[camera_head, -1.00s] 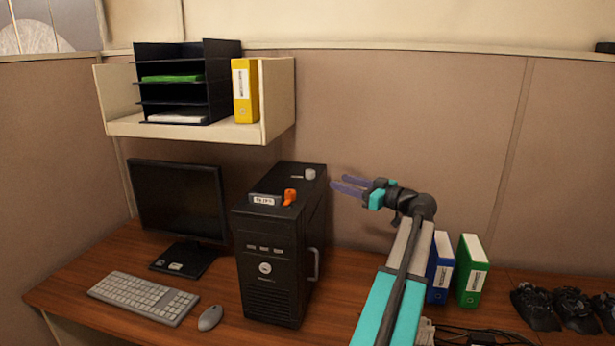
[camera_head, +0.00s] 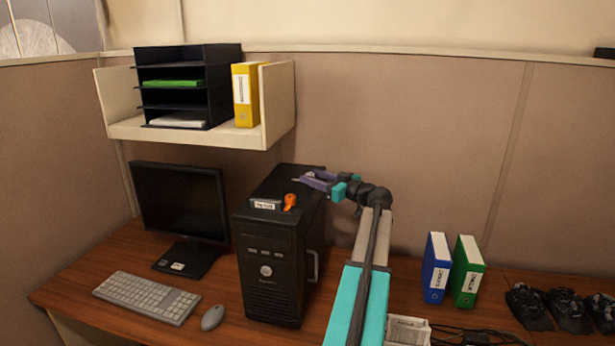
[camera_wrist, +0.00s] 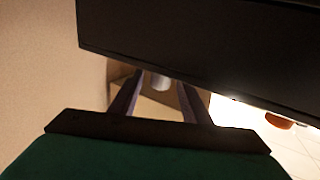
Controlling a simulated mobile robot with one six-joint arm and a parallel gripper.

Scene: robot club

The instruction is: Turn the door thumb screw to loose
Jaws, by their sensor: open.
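A black computer tower (camera_head: 270,255) stands upright on the desk. A pale grey knob (camera_wrist: 159,81), which looks like the thumb screw, sits on the tower's top near the back right. In the head view my gripper hides most of it. My gripper (camera_head: 308,180) is open and reaches in from the right, low over the tower's top. In the wrist view, which looks upside down, the knob lies between the two purple fingertips. I cannot tell whether they touch it. An orange knob (camera_head: 290,202) stands closer to the tower's front; it also shows in the wrist view (camera_wrist: 279,121).
A small labelled box (camera_head: 265,204) lies on the tower's top. A monitor (camera_head: 180,205), keyboard (camera_head: 146,297) and mouse (camera_head: 213,317) are to the left. A shelf (camera_head: 190,135) hangs above left. Blue (camera_head: 436,268) and green (camera_head: 467,271) binders stand right.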

